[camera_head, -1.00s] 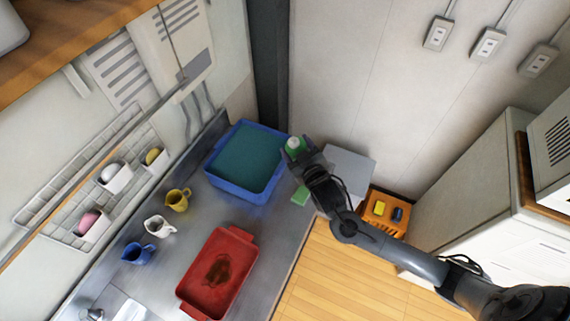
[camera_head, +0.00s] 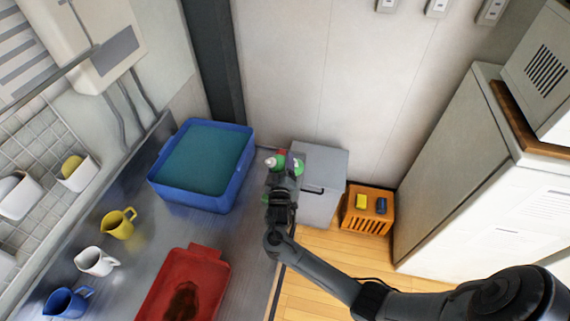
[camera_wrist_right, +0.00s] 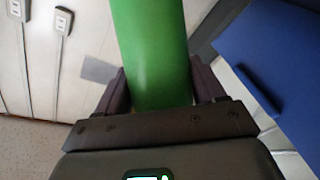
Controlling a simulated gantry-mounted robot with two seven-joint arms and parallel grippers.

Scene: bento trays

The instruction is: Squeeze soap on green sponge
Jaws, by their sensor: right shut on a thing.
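My right gripper (camera_head: 283,178) is shut on a green soap bottle, above the counter edge by the blue tub. In the right wrist view the bottle's smooth green body (camera_wrist_right: 152,50) stands between both fingers. In the head view, the bottle's white top (camera_head: 271,162) shows left of the fingertips. A small red patch and more green and white show beside it, too small to tell apart. I cannot make out the green sponge, and my arm covers part of the counter. My left gripper is not in view.
A blue tub (camera_head: 239,184) stands on the counter left of the gripper. A red tray (camera_head: 208,270) is nearer. Yellow (camera_head: 118,223), white (camera_head: 97,261) and blue (camera_head: 67,302) cups stand left. A grey box (camera_head: 328,165) and orange crate (camera_head: 367,222) stand right.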

